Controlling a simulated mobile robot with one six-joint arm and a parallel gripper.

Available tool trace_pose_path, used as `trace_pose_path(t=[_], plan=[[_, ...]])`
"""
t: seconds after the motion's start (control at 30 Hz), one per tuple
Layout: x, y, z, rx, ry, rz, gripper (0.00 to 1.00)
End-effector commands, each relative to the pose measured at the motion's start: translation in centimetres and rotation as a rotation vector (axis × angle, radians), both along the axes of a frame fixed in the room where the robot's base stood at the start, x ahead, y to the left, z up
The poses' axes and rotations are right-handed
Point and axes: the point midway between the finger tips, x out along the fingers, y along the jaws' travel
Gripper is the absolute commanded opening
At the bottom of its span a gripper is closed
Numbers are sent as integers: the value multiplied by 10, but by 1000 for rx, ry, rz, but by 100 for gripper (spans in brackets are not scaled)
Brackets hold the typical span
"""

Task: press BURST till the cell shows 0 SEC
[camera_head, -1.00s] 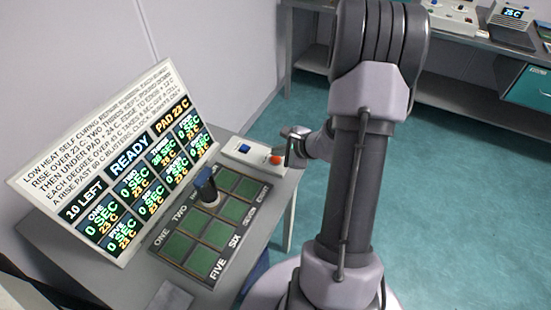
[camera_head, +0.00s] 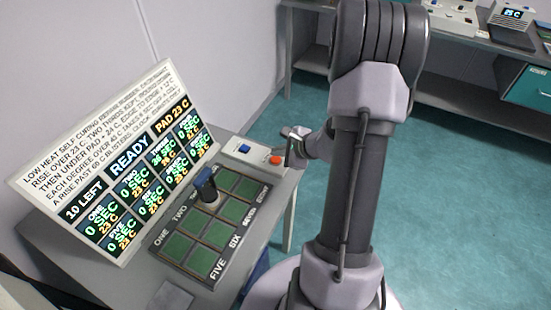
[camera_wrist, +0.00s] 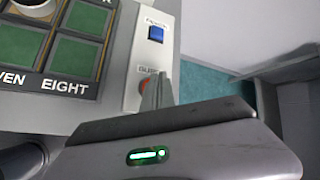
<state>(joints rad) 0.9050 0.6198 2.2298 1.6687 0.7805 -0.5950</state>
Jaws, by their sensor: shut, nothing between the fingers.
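The orange-red BURST button (camera_head: 275,160) sits on a pale control box at the desk's right end. In the wrist view the BURST button (camera_wrist: 144,86) is partly covered by my fingers, under a label that reads partly as BURST. My gripper (camera_head: 288,152) is shut and empty, with its fingertips (camera_wrist: 157,86) close beside or over the button. I cannot tell whether they touch it. The display board (camera_head: 130,165) reads READY, 10 LEFT and PAD 23 C. Cells ONE, TWO, FIVE and SIX show 0 SEC; the right-hand cells are too small to read surely.
A blue button (camera_head: 243,148) is on the same box, left of BURST. A bench (camera_head: 455,95) with instruments stands at the back right. Open floor lies between.

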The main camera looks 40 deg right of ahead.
Motion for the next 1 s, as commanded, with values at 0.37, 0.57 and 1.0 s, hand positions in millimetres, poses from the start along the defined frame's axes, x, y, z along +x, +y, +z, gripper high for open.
trace_pose_path(t=[0.37, 0.57, 1.0], plan=[[0, 0, 0, 0, 0, 0, 0], [0, 0, -7, -1, 0, 1, 0], [0, 0, -8, 0, 0, 0, 0]])
